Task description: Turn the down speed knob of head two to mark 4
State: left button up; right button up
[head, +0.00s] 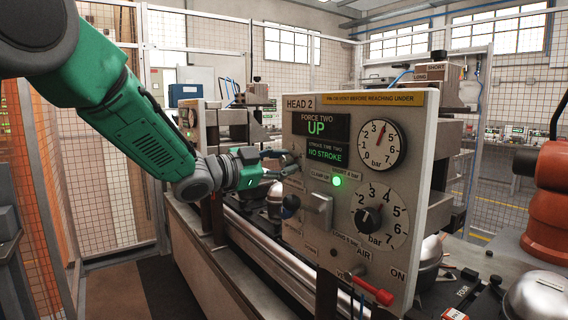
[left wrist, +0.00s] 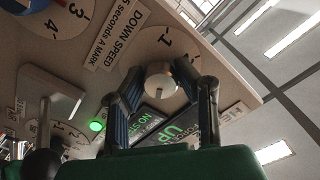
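The HEAD 2 panel (head: 433,150) stands upright in the middle of the head view. In the left wrist view, the down speed knob (left wrist: 160,82) is a round, pale metal knob beside the label DOWN SPEED (left wrist: 122,46). A mark 1 shows on its dial; the other marks and the knob's pointer cannot be made out. My left gripper (head: 288,163) reaches the panel's left edge. Its two fingers stand apart on either side of the knob in the left wrist view (left wrist: 160,68), with narrow gaps visible. The knob is hidden in the head view. My right gripper is not in view.
A pressure gauge (head: 382,146), a lower dial with a black knob (head: 369,217), a clamp lever (head: 318,210) and a red air valve handle (head: 372,290) are on the panel. A green lamp (head: 337,181) glows. Orange machinery (head: 550,195) stands at the right.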

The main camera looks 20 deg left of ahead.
pick_arm(q)
jog(key=shift+o, duration=1.1)
jog(key=shift+f, duration=0.2)
jog(key=shift+w, duration=0.2)
jog(key=shift+s+r, duration=0.1)
jog(key=shift+s+a, duration=0.1)
jog(key=shift+s, duration=0.05)
jog(key=v, duration=1.1)
jog(key=shift+a, duration=0.3)
jog(key=shift+s, duration=0.1)
jog(key=shift+f, duration=0.2)
